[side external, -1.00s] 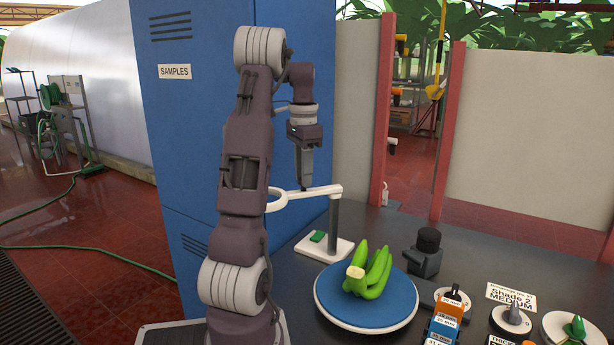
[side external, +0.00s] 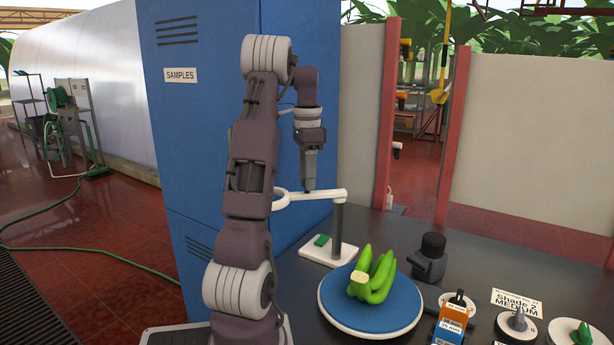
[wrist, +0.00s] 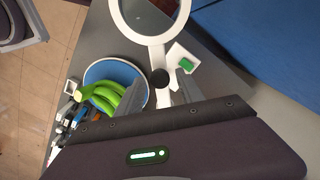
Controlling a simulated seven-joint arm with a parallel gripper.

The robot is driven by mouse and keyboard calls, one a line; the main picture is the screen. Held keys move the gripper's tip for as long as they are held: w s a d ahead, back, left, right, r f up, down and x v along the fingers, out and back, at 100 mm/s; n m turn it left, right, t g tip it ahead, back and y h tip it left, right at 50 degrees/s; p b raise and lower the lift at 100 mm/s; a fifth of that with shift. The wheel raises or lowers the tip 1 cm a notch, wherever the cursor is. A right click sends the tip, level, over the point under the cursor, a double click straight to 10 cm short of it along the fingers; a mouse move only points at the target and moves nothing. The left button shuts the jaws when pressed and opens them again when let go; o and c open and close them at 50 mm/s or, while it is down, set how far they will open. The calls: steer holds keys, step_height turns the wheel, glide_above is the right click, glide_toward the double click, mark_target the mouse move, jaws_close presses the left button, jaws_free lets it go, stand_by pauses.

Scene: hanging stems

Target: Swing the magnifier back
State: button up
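The magnifier has a white ring (side external: 281,199) on a white swing arm (side external: 322,195). A grey post (side external: 337,228) carries the arm on a white base (side external: 329,250) with a green pad. The ring points left, toward the blue cabinet and partly behind my arm. In the wrist view the lens ring (wrist: 150,14) is at the top. My gripper (side external: 309,186) points down at the swing arm. In the wrist view its fingers (wrist: 158,88) are apart, with the white arm and a black knob (wrist: 159,77) showing between them. I cannot tell whether a finger touches the arm.
Green bananas (side external: 373,274) lie on a blue round plate (side external: 344,310) right of the magnifier base. A dark device (side external: 429,258) stands behind it. A blue cabinet (side external: 205,140) stands behind my arm.

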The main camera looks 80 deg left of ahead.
step_height(320, 180, up, 7)
stand_by(0.6)
